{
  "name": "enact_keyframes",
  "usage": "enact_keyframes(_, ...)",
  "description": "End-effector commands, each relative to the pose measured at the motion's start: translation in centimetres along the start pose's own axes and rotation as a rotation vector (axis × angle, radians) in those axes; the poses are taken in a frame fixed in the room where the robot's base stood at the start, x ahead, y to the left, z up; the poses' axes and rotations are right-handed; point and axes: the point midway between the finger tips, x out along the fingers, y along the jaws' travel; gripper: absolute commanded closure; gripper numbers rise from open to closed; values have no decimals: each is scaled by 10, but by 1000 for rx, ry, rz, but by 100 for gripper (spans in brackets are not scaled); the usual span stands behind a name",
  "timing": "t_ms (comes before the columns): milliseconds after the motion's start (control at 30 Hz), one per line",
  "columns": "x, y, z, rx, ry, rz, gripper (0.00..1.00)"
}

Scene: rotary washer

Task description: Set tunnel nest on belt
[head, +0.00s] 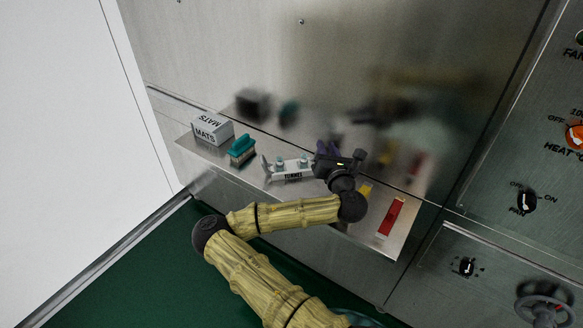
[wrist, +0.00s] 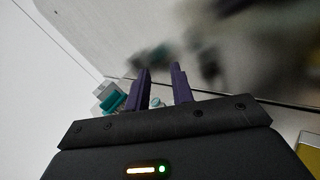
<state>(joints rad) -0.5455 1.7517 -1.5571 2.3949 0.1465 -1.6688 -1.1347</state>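A pale grey piece with small dark lettering and teal-topped bumps, likely the tunnel nest (head: 288,169), lies on the steel shelf in the head view. My gripper (head: 327,148) is just to its right, its purple fingers pointing toward the back panel. In the wrist view the two purple fingers (wrist: 161,86) stand apart, with a gap between them. A small pale teal-topped bit shows low in that gap, perhaps part of the nest; whether the fingers touch it I cannot tell. No belt can be made out in either view.
The steel shelf (head: 342,239) also bears a white MATS box (head: 212,128), a teal brush (head: 242,149), a yellow item (head: 365,191) and a red strip (head: 391,216). A reflective steel panel (head: 360,60) rises behind. Knobs and a handwheel (head: 543,305) are at right.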

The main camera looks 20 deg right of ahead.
Motion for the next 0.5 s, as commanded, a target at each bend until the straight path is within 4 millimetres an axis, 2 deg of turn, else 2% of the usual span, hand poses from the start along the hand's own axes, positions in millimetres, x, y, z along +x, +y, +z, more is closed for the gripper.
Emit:
enact_keyframes(33,0,-4,-11,-1,5,-2,76)
enact_keyframes(333,0,-20,-61,0,4,-1,76)
enact_keyframes(500,15,-20,-60,2,-1,-1,76)
